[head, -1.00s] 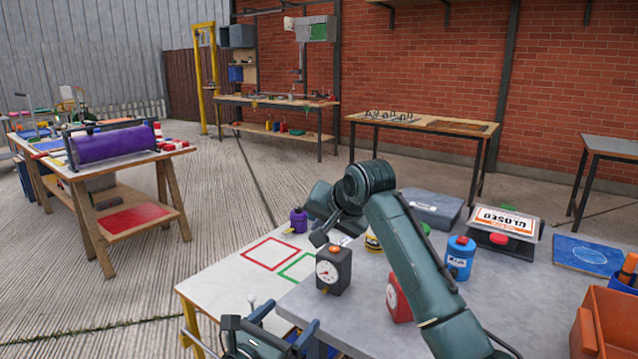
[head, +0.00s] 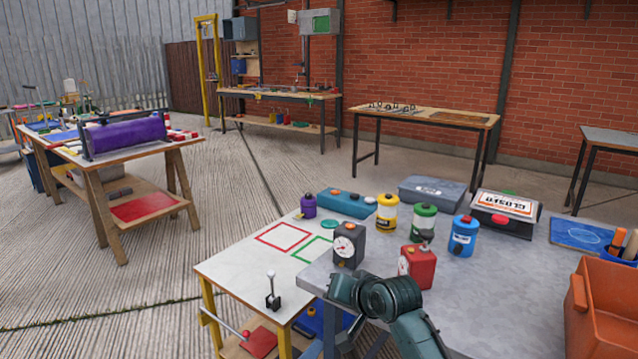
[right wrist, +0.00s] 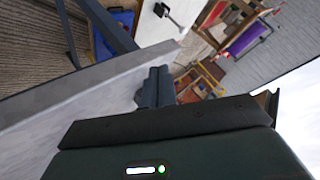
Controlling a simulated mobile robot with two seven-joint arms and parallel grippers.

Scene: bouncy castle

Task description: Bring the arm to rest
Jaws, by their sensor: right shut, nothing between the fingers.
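My right arm (head: 395,300) is dark green and folded low at the near edge of the grey table in the head view. In the right wrist view my right gripper (right wrist: 155,88) shows two dark fingers side by side, shut and empty. They are beside the edge of a pale grey tabletop (right wrist: 85,95), not visibly touching it. My left gripper is not in view.
On the grey table (head: 478,290) stand a black gauge box (head: 349,245), a red gauge box (head: 418,266), a blue canister (head: 463,236) and an orange bin (head: 603,305). A white table (head: 240,270) with a lever (head: 272,291) adjoins at left. Open floor lies further left.

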